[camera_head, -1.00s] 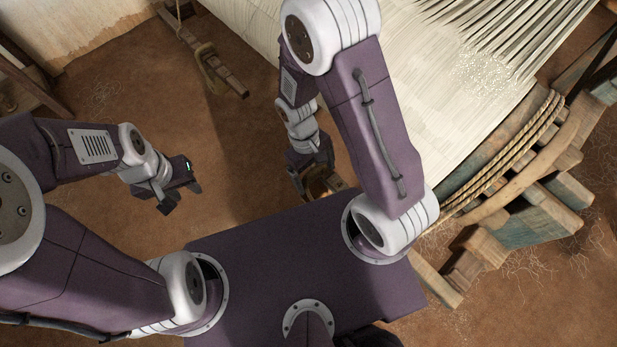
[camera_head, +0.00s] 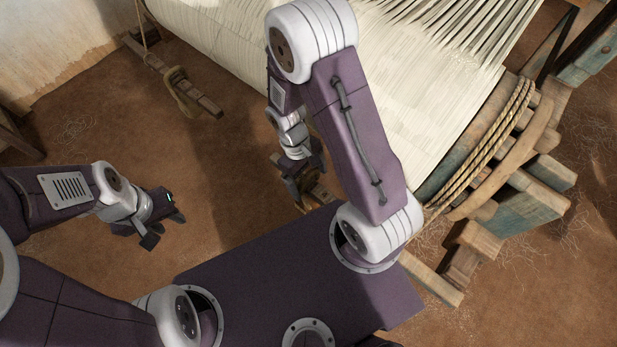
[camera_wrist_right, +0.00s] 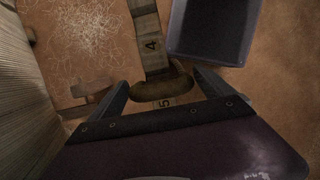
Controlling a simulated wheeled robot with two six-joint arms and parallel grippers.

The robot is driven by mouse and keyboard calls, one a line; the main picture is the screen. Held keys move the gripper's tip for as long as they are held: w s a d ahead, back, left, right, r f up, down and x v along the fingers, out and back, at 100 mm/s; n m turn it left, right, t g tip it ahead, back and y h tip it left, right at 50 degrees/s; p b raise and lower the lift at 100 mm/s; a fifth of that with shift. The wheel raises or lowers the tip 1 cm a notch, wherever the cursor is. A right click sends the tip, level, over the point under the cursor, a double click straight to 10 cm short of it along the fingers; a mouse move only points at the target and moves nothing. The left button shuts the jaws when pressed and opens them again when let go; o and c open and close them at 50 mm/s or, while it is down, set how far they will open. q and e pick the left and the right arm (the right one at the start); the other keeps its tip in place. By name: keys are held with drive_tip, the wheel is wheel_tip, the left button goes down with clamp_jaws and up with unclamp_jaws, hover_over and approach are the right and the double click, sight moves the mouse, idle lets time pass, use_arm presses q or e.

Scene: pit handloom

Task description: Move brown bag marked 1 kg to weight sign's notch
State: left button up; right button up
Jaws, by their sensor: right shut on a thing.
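My right gripper (camera_head: 305,195) hangs low beside the loom, below the cloth's edge. In the right wrist view its two fingers (camera_wrist_right: 160,92) are shut on a rounded brown bag (camera_wrist_right: 158,88). No 1 kg mark shows on the bag. A wooden bar (camera_wrist_right: 147,30) marked 4 and 5 runs beneath the bag, which covers part of it between those numbers. I cannot tell whether the bag touches the bar or sits in a notch. My left gripper (camera_head: 165,231) is open and empty above the floor at the left.
The loom's pale cloth (camera_head: 400,100) and roped wooden beam (camera_head: 490,150) stand close on the right.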

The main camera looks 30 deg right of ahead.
drive_tip(key=shift+f, duration=0.25)
idle(0.7)
drive_tip(key=o, duration=1.8)
